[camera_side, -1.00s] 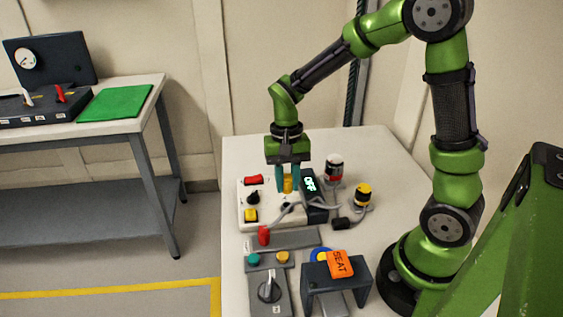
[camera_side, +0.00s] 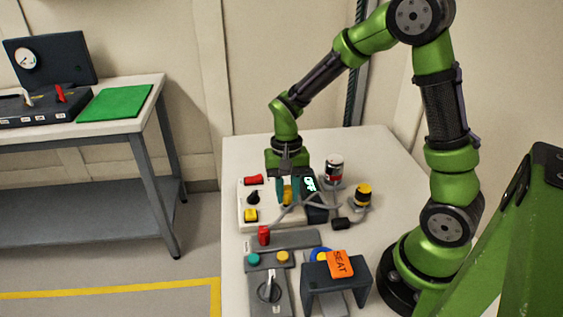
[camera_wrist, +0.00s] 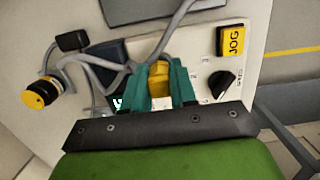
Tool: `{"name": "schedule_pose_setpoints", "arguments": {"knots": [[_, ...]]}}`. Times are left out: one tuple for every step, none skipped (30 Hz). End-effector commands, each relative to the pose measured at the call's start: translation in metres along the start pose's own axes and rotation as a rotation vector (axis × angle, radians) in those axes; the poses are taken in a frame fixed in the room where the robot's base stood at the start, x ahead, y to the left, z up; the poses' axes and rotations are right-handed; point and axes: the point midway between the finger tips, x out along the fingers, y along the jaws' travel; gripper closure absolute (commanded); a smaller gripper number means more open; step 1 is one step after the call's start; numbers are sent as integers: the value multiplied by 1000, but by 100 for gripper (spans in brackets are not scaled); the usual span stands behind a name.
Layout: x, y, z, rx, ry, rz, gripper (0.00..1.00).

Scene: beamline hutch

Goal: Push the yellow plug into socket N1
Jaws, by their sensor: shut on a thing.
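The yellow plug (camera_side: 288,192) is between the teal fingers of my gripper (camera_side: 288,199), low over the white panel (camera_side: 247,197). The wrist view also shows the yellow plug (camera_wrist: 160,82), with a finger of my gripper (camera_wrist: 161,72) on each side and a grey cable close by. My gripper is shut on the plug. The plug and fingers cover the panel under them, so I cannot see socket N1 or tell whether the plug sits in it.
A black knob (camera_wrist: 222,84) and a yellow JOG button (camera_wrist: 233,40) stand on the panel near my gripper. A dark box with a lit OFF display (camera_side: 310,184) is close on the right.

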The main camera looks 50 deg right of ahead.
Motion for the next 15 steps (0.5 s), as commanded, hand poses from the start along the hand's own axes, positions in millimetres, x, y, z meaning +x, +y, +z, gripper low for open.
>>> {"name": "schedule_pose_setpoints", "arguments": {"knots": [[0,0,0,0,0,0,100],[0,0,0,0,0,0,100],[0,0,0,0,0,0,100],[0,0,0,0,0,0,100],[1,0,0,0,0,0,100],[1,0,0,0,0,0,100],[2,0,0,0,0,0,100],[2,0,0,0,0,0,100],[3,0,0,0,0,0,100],[3,0,-1,-1,0,0,100],[4,0,-1,-1,0,0,100],[4,0,-1,0,0,1,100],[5,0,-1,0,0,1,100],[5,0,-1,0,0,1,100],[6,0,-1,0,0,1,100]]}}
